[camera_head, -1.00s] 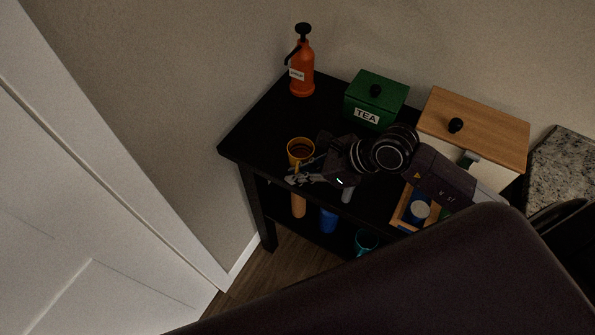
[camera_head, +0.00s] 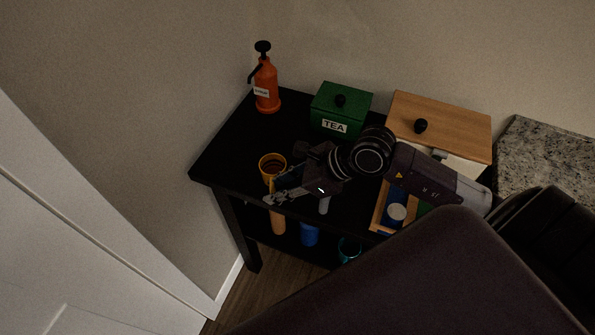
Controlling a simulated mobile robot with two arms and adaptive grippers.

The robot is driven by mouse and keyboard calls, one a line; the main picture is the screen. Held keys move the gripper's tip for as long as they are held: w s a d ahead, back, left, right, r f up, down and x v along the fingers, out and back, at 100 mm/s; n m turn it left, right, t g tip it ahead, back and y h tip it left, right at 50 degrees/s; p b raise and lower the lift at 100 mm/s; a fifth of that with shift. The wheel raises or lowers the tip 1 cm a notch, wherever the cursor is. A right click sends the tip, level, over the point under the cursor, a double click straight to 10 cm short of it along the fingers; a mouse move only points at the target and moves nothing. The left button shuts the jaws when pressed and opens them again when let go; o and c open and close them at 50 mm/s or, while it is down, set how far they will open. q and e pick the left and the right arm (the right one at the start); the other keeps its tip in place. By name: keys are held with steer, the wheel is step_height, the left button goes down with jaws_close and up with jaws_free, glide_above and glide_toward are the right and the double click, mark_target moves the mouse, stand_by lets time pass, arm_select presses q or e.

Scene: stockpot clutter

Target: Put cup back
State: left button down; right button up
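A yellow-orange cup (camera_head: 272,162) stands upright near the front left of the black table (camera_head: 222,153), with its handle side toward the front. My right gripper (camera_head: 278,188) reaches in from the right, just in front of and to the right of the cup. Its two fingers look spread apart, with the cup's handle close by their tips. I cannot tell whether they touch it, and I see no clear grasp. The gripper hides part of the cup's lower right side. My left gripper is not in view.
An orange pump bottle (camera_head: 266,84) and a green TEA box (camera_head: 341,107) stand at the back. A wood-lidded box (camera_head: 445,122) and a wooden tray (camera_head: 381,210) are to the right. Blue (camera_head: 310,235) and teal (camera_head: 349,250) items sit on the lower shelf.

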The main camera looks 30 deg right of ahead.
steer(key=b+v, duration=0.1)
steer(key=v, duration=0.9)
steer(key=shift+b, duration=0.35)
steer(key=shift+r, duration=0.1)
